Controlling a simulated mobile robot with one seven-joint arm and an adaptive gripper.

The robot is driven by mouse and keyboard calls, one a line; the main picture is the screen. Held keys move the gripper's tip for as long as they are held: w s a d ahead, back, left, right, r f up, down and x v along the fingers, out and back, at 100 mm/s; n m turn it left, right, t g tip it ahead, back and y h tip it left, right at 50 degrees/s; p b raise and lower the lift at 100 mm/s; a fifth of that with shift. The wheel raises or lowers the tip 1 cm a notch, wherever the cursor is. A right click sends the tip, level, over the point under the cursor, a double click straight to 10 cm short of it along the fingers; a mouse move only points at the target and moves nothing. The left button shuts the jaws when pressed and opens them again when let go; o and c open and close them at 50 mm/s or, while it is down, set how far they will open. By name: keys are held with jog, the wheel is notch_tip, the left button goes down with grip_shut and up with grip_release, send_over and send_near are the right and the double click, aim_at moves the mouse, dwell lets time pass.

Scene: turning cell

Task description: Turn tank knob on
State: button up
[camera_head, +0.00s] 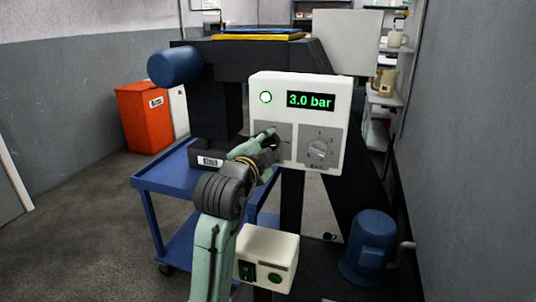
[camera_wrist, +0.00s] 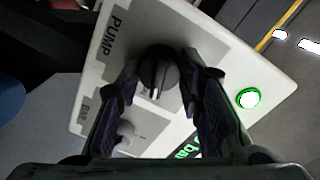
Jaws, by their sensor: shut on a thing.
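A white control panel (camera_head: 335,88) faces me, with a lit green lamp (camera_head: 265,97) and a display (camera_head: 311,101) reading "3.0 bar". My gripper (camera_head: 268,138) is at the left side of its lower part. In the wrist view, a dark round knob (camera_wrist: 158,72) with a pale pointer line sits on a grey plate marked "PUMP". The fingers of my gripper (camera_wrist: 162,58) are shut on this knob, one on each side. My gripper mostly hides it in the head view. I see no label reading "tank".
A grey dial (camera_head: 319,150) marked "BAR" is just right of my gripper. A small white box (camera_head: 267,238) with green controls is below. A blue motor (camera_head: 372,240) stands lower right. A blue cart (camera_head: 158,183) is behind on the left.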

jog(key=shift+m+b, duration=0.95)
jog(key=shift+m, duration=0.65)
jog(key=o, duration=1.2)
jog(key=shift+c, duration=0.2)
jog(key=shift+s, duration=0.15)
jog(key=f+v, duration=0.1)
jog(key=v, duration=1)
jog(key=shift+s+r, duration=0.4)
jog(key=shift+r, duration=0.1)
